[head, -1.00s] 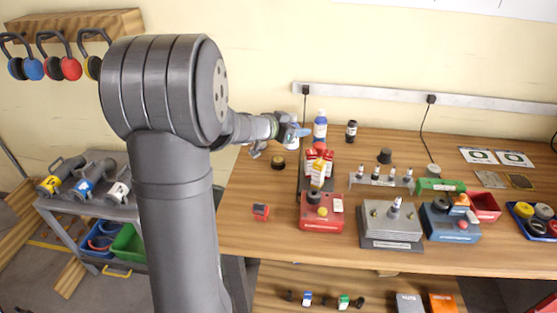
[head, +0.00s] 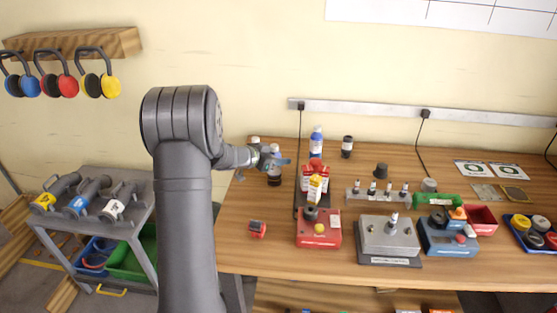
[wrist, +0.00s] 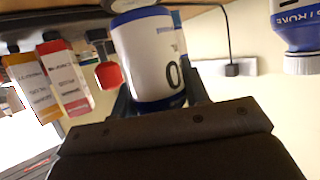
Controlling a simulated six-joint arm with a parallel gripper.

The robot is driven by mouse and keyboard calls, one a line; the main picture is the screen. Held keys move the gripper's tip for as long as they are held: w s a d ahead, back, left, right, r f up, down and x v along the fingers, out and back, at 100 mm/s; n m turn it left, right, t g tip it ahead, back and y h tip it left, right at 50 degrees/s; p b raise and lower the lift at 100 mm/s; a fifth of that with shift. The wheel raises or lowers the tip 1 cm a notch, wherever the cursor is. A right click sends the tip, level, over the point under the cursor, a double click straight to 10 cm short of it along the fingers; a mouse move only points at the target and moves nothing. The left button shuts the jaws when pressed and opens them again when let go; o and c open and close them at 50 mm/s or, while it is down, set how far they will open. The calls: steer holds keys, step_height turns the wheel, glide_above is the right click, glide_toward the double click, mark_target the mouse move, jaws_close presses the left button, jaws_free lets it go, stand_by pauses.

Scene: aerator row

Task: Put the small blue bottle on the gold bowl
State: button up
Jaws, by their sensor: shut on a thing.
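The small blue bottle, with a white label and blue bands, is between my gripper's fingers (wrist: 160,98) in the wrist view, where the bottle (wrist: 150,60) fills the upper middle. In the head view my gripper (head: 275,161) is shut on it at the back left of the bench. A small dark, round thing (head: 275,181), probably the gold bowl, lies directly below the bottle. I cannot tell whether the bottle touches it. The gripper hides part of the bottle in the head view.
A white-capped bottle (head: 255,142) is behind my wrist. Red and yellow boxes (head: 315,182) stand on the right. A small red item (head: 257,229) lies in front on mostly bare wood.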

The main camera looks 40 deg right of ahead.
steer(key=shift+f, duration=0.35)
steer(key=shift+f, duration=0.15)
steer(key=o, duration=1)
steer(key=shift+r, duration=0.25)
steer(key=v, duration=1.2)
steer(key=shift+f, duration=0.15)
